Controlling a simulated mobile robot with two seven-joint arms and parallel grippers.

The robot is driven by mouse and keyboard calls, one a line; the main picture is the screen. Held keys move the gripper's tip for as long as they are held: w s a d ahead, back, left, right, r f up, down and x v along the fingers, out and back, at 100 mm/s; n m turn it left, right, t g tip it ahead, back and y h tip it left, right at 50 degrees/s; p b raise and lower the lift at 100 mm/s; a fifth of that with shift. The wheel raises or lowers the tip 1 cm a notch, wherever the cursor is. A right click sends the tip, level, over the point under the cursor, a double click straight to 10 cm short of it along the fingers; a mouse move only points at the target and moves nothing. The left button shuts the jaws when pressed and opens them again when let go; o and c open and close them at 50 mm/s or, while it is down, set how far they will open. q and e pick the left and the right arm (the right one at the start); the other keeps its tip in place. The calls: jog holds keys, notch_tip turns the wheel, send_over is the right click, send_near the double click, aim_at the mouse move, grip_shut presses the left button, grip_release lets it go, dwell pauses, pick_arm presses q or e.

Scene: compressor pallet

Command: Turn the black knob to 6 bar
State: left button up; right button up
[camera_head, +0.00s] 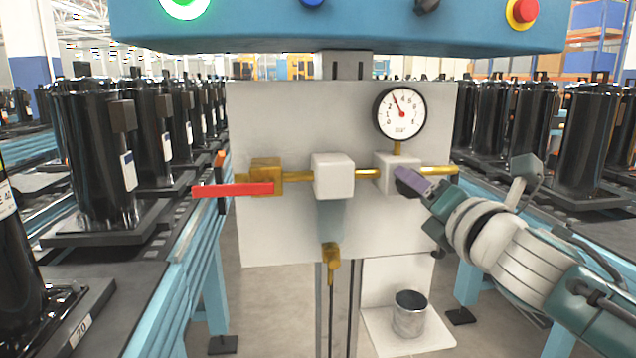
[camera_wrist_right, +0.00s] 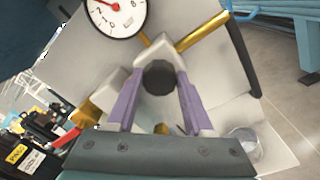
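The black knob (camera_head: 405,186) sticks out of the front of the white regulator block (camera_head: 392,166) on the panel. In the right wrist view the knob (camera_wrist_right: 159,77) lies between the two purple fingers of my right gripper (camera_wrist_right: 160,72). The fingers are apart, with what looks like a narrow gap on each side of it. In the head view my right gripper (camera_head: 416,181) comes in from the right and partly covers the knob. The pressure gauge (camera_head: 401,113) above has its red needle pointing up and slightly left; the numbers are too small to read surely. My left gripper is not in view.
A brass pipe (camera_head: 299,176) joins the regulator, a white filter block (camera_head: 333,175) and a valve with a red lever (camera_head: 233,190). A metal cup (camera_head: 409,314) stands on a shelf below. A blue control box (camera_head: 400,30) hangs above. Black compressors (camera_head: 95,160) line both sides.

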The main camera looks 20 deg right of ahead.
grip_shut()
jog(key=shift+m, duration=0.3)
jog(key=shift+f+m+h+b, duration=0.1)
jog(key=shift+m+h+b, duration=0.15)
jog(key=shift+m, duration=4.25)
jog(key=shift+f+m+h+b, duration=0.15)
jog(key=shift+m+h, duration=0.1)
jog(key=shift+m, duration=4.25)
jog(key=shift+r, duration=0.1)
